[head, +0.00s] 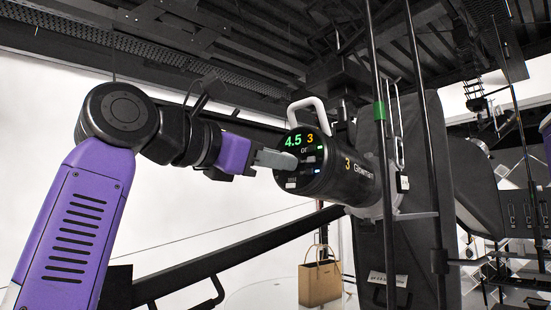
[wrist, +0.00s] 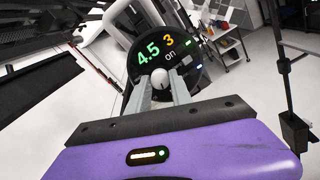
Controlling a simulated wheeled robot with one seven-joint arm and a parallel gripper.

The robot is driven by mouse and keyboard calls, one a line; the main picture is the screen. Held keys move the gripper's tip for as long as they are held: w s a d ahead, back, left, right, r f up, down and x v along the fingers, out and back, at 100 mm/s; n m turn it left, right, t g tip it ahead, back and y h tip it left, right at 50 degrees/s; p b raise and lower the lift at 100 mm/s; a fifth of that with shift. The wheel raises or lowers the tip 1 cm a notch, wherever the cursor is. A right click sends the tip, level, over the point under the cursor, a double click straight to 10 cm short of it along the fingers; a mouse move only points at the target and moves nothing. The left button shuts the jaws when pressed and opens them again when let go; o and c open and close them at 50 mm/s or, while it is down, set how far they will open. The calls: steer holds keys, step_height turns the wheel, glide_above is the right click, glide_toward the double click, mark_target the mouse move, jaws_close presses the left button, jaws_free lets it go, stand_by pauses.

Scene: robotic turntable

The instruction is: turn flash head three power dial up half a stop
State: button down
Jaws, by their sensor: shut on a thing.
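In the wrist view the panel (wrist: 170,45) also reads "on". The power dial (wrist: 160,79) is a pale round knob low in the middle of the panel. My gripper (wrist: 161,88) has its two grey fingers shut on the dial, one on each side. In the head view my gripper (head: 278,160) reaches the panel from the left and hides most of the dial.
Black vertical poles (head: 378,120) stand in front of the flash head's right part. A dark slanted beam (head: 235,255) runs below my arm. A tan paper bag (head: 320,283) hangs or stands below the head. White backdrop space lies open at the left.

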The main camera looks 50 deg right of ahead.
steer(key=c, duration=1.1)
jaws_free()
steer(key=shift+c, duration=0.2)
steer(key=shift+a, duration=0.1)
steer(key=w+a+b, duration=0.1)
steer(key=a, duration=0.6)
steer(key=shift+w+a, duration=0.15)
steer(key=shift+a, duration=0.15)
steer(key=shift+r, duration=0.1)
